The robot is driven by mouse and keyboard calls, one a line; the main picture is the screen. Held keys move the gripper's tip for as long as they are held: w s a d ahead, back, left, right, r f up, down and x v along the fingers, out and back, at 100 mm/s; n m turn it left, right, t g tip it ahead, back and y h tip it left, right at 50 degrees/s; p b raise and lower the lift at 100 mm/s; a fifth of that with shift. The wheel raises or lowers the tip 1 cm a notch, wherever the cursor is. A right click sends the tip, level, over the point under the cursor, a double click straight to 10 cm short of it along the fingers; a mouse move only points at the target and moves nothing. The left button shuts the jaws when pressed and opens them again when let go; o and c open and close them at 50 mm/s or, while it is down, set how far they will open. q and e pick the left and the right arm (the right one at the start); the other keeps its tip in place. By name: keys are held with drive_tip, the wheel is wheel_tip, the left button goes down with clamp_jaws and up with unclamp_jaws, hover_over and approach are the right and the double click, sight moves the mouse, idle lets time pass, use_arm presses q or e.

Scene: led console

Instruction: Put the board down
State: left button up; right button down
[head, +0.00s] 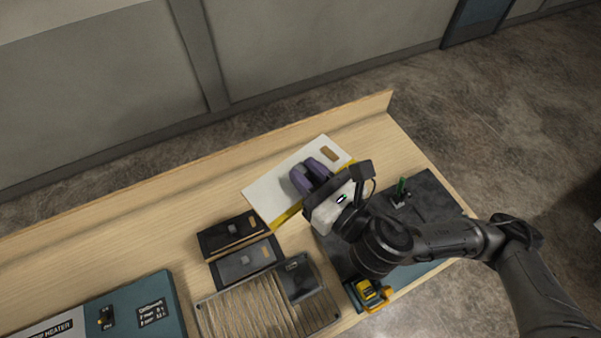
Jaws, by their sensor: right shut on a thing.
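A white board (268,193) with a small brown patch (329,153) lies near the back edge of the wooden table, or just above it; I cannot tell which. Yellow shows along its right and front edges. My right gripper (311,176), with purple fingers, is over the middle of the board and shut on it. The fingers and wrist hide the grip point and the board's front right part. My left gripper is not in view.
Two dark boxes (233,232) (245,260) stand front left of the board. A ribbed tray (255,312) and a teal heater unit (140,312) are nearer the front. A dark mat (430,195) with a green-topped part and a yellow tool (368,292) are at the right. The left table top is clear.

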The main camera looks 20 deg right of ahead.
sight(267, 178)
drive_tip(key=w+a+m+t+h, duration=0.1)
drive_tip(key=w+a+m+h, duration=0.3)
drive_tip(key=w+a+h, duration=0.35)
wheel_tip(267, 178, down, 11)
drive_tip(key=s+d+n+g+y, duration=0.2)
drive_tip(key=n+g+y, duration=1.4)
drive_tip(key=y, duration=0.2)
drive_tip(key=shift+s+d+r+n, duration=0.15)
drive_tip(key=shift+d+n, duration=0.05)
drive_tip(key=shift+n, duration=0.1)
drive_tip(key=shift+y, duration=0.25)
